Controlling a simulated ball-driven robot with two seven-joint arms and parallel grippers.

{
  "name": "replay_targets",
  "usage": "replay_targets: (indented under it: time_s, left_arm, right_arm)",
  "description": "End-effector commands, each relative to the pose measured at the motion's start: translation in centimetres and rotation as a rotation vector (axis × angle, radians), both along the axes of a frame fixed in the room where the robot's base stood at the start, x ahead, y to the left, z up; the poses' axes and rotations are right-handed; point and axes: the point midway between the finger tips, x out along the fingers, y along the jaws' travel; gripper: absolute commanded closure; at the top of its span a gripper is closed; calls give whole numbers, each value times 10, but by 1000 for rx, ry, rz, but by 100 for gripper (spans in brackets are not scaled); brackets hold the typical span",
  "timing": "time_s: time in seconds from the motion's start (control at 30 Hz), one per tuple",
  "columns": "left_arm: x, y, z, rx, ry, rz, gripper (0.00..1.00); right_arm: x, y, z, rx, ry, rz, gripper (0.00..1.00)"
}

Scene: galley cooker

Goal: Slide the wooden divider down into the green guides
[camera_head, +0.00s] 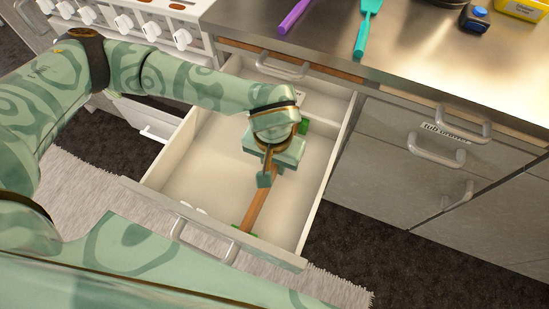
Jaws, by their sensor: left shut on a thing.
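The drawer (327,195) is pulled open below the counter. My left gripper (265,178) is over its middle, pointing down and shut on the wooden divider (257,210). The divider is a narrow brown strip running from under the gripper toward the drawer front. One green guide (303,126) shows at the back of the drawer, partly behind my gripper. Another green guide (238,230) is at the front wall, beside the divider's near end. The divider's far end is hidden by my gripper, and I cannot tell how deep it sits in the guides. My right gripper is not in view.
A purple utensil (294,17) and a teal spatula (366,28) lie on the steel counter (420,55). A cooker with white knobs (152,31) stands at the upper left. Closed drawers with handles (437,150) are on the right.

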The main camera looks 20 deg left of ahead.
Motion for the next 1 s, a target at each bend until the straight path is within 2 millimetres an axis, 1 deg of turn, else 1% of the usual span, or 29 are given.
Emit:
replay_targets:
  time_s: [0.33,0.93,0.97,1.0]
  left_arm:
    - [0,0,-8,0,0,0,100]
    - [0,0,-10,0,-1,0,100]
    - [0,0,-10,-1,-1,0,73]
    - [0,0,-10,-1,-1,0,62]
  right_arm:
    - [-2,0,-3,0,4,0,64]
    - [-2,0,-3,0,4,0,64]
    - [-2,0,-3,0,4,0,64]
    - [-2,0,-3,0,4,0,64]
